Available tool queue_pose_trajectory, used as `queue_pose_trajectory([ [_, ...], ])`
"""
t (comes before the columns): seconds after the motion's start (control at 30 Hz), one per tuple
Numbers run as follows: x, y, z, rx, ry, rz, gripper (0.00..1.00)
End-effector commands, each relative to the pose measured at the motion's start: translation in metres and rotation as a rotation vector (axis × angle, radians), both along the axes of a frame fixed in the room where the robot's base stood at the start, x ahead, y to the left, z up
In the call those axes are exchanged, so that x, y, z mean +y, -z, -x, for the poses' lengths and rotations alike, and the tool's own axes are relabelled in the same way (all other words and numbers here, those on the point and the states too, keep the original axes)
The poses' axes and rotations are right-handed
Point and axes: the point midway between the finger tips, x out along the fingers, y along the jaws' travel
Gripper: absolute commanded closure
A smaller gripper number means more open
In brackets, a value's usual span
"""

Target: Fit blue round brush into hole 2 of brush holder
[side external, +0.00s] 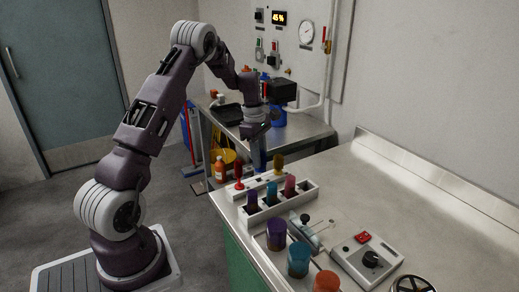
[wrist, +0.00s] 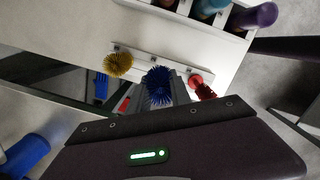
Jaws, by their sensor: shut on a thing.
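The blue round brush (wrist: 158,86) shows its dark blue bristles in the wrist view, between the grey fingers of my gripper (wrist: 172,84). In the side view my gripper (side external: 258,144) points down over the middle of the brush holder, shut on the brush. The brush holder (side external: 258,183) is a pale narrow bar on the bench; it also shows in the wrist view (wrist: 142,58). A red brush (side external: 239,172) stands at one end and a yellow brush (side external: 279,163) at the other. My gripper hides the middle hole, and I cannot tell whether the handle has entered it.
A white rack (side external: 308,190) with purple, blue and pink items stands close beside the holder. Several coloured cups (side external: 298,260) and a grey device with a black knob (side external: 368,262) are nearer the camera. An orange bottle (side external: 220,170) stands left of the holder. The bench's right side is clear.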

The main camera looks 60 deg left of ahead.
Motion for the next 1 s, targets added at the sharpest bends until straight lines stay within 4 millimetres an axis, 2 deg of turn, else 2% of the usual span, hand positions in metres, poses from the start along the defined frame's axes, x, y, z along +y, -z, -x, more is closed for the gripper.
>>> queue_pose_trajectory([
  [0.23, -0.0003, 0.0117, 0.0003, 0.001, 0.0, 0.0, 1.0],
  [1.0, 0.0001, 0.0115, 0.0003, 0.0, 0.0, 0.0, 1.0],
])
